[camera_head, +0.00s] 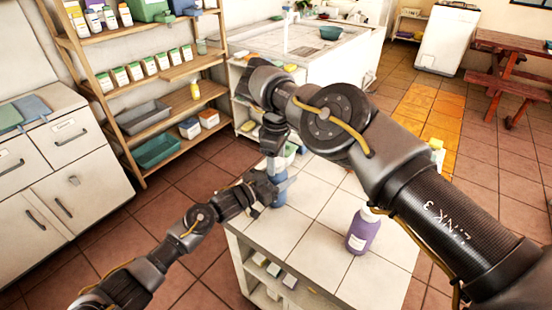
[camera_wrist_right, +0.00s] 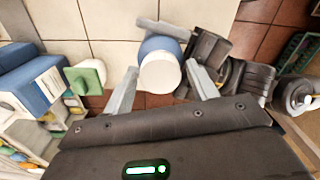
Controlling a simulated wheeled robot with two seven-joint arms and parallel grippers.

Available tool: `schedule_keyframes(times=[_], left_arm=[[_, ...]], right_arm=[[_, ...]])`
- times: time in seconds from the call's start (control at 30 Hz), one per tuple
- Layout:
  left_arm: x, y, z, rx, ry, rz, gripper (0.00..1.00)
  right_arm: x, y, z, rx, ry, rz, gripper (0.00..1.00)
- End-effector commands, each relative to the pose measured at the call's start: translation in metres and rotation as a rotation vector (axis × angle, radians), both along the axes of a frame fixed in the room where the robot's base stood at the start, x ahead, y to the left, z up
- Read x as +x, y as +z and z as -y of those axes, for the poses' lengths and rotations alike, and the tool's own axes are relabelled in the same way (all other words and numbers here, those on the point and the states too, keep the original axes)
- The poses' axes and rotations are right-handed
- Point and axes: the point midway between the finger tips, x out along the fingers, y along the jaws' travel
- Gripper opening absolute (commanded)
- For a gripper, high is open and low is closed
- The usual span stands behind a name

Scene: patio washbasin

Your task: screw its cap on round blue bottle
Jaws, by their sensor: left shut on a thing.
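The round blue bottle (camera_head: 279,192) stands upright near the left back corner of the white-tiled island. My left gripper (camera_head: 276,186) is shut on its body from the left. In the right wrist view a white cap (camera_wrist_right: 160,72) covers the top of the blue bottle (camera_wrist_right: 158,43). I cannot tell whether the cap is seated. My right gripper (camera_wrist_right: 162,68) points down over the bottle, its fingers on either side of the cap with narrow gaps, so it looks open. In the head view the right gripper (camera_head: 272,150) hides the bottle's top.
A purple bottle (camera_head: 361,234) stands on the island (camera_head: 325,215), close under my right arm. The tiles between the two bottles are clear. Wooden shelves (camera_head: 150,85) with jars and trays stand at the back left. A sink counter (camera_head: 325,60) is behind.

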Motion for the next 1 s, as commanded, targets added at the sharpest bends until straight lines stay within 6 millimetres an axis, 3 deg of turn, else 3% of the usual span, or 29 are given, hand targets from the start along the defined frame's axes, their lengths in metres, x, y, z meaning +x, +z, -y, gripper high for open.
schedule_keyframes(times=[0.37, 0.73, 1.0], left_arm=[[0.000, 0.000, 0.000, 0.000, 0.000, -0.001, 0.00], [0.000, 0.000, 0.000, 0.000, 0.000, -0.001, 0.00], [0.000, 0.000, 0.000, 0.000, 0.000, -0.001, 0.00]], right_arm=[[0.000, 0.005, 0.000, 0.001, 0.001, 0.000, 0.67], [0.001, 0.060, 0.000, -0.003, 0.001, 0.004, 0.67], [0.001, 0.075, 0.000, -0.001, 0.000, 0.001, 0.67]])
